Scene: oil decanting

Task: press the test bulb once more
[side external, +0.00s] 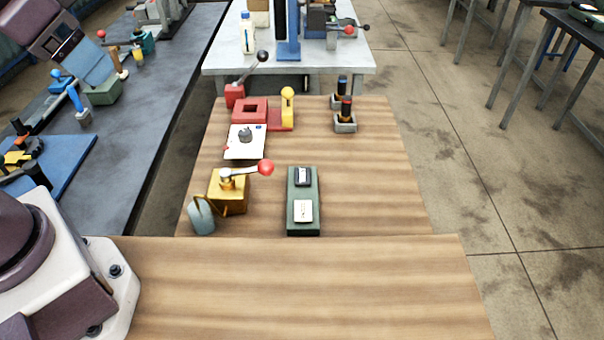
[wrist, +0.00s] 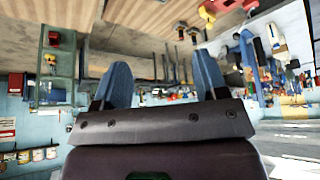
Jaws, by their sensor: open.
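I cannot pick out a test bulb with certainty in either view. On the wooden bench in the side view lies a dark green block (side external: 294,228) with a black rocker-like part (side external: 303,176) at its far end and a white plate (side external: 303,211) at its near end. Left of it stands a yellow box (side external: 232,201) with a red-knobbed lever (side external: 264,168), and a grey-blue cup (side external: 201,216) beside it.
Farther back stand a white plate with a grey knob (side external: 245,136), a red frame (side external: 249,111), a yellow upright piece (side external: 288,105) and two dark holders (side external: 345,120). The wooden bench's near part (side external: 300,290) is bare. A dark side bench (side external: 150,110) lies left.

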